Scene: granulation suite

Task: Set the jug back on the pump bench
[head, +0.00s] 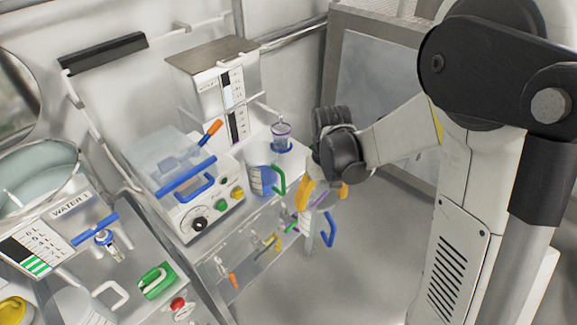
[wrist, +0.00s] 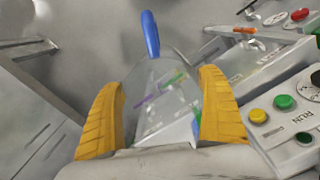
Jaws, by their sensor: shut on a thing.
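My gripper (head: 322,193) has its yellow fingers shut on a clear jug (head: 313,222) with a blue handle (head: 329,230). The jug hangs in front of the bench's front edge, apart from its top. In the wrist view the clear jug (wrist: 160,95) is between the two fingers (wrist: 163,110), its blue handle pointing away. The bench (head: 297,172) carries the pump unit (head: 200,213) with its knob and coloured buttons. I cannot tell whether the held jug contains anything.
A jug of blue liquid with a green handle (head: 262,180) stands on the bench beside the pump unit. A water tank (head: 60,225) is at left. Small coloured items lie below the bench top.

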